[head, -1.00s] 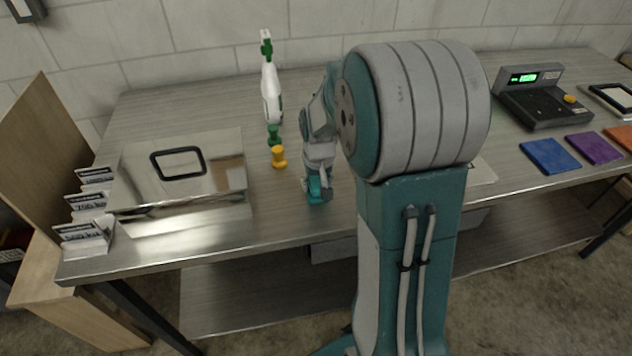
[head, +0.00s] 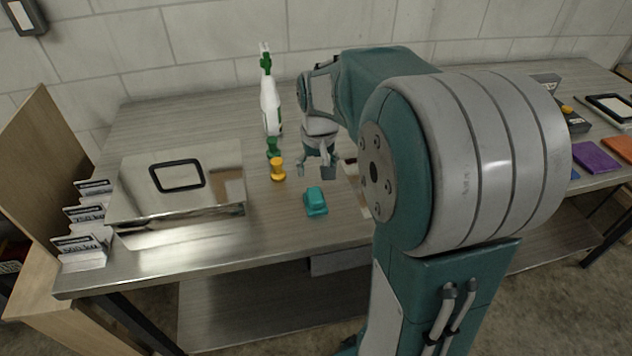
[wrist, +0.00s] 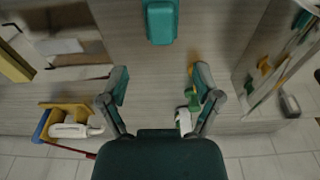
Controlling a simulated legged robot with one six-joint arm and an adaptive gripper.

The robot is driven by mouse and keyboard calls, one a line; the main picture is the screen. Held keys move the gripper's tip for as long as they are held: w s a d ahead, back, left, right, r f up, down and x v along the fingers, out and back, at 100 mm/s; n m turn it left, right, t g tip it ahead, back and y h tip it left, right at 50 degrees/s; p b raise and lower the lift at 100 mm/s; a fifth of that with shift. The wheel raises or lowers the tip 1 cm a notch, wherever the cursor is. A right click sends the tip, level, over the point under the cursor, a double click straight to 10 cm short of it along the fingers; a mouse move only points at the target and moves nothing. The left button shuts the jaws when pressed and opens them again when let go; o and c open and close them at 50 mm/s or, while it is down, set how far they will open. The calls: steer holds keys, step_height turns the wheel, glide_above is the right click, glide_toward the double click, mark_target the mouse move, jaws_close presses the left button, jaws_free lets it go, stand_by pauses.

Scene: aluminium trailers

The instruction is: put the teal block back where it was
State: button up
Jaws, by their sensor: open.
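The teal block (head: 315,201) rests on the grey workbench near its front edge, right of the yellow piece. It also shows at the top of the wrist view (wrist: 161,21). My gripper (head: 316,174) is open and empty. It is above and behind the block, apart from it. In the wrist view the spread fingers (wrist: 160,78) have only bare bench between them, and the block lies beyond the tips.
A yellow piece (head: 278,169), a green piece (head: 272,148) and a spray bottle (head: 270,105) stand left of my gripper. A shiny metal box (head: 135,190) is farther left, beside card holders (head: 82,250). A purple pad (head: 596,157) lies at right.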

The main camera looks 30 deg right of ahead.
steer(key=s+a+r+n+t, duration=0.1)
steer(key=s+a+r+t, duration=0.1)
steer(key=s+a, duration=0.4)
steer(key=s+a+r+n+t, duration=0.2)
steer(key=s+a+r, duration=0.2)
steer(key=s, duration=0.8)
steer(key=shift+a+r, duration=0.4)
steer(key=shift+a, duration=0.8)
